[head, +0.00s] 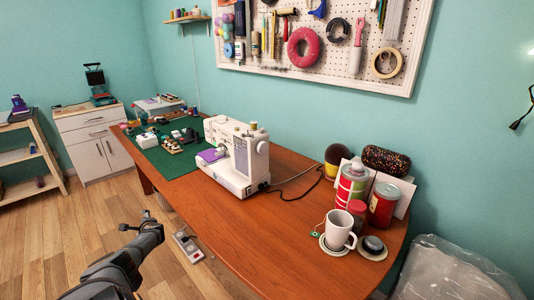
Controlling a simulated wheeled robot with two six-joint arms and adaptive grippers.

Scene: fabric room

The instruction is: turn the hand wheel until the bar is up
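A white sewing machine (240,172) stands on the brown table, with a purple piece (210,155) at its left end. The round hand wheel (262,147) is on the machine's right end, facing the camera side. The bar is too small to make out, so I cannot tell its height. My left gripper (136,221) is in front of the table's front edge, over the floor, left of and well away from the machine. Its fingers look spread and hold nothing. My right gripper is not in view.
A white mug (338,228), cans (383,203) and small jars stand at the table's right end. A green mat (178,168) with small items lies left. A foot pedal (188,245) is on the floor. The front right tabletop (280,240) is clear.

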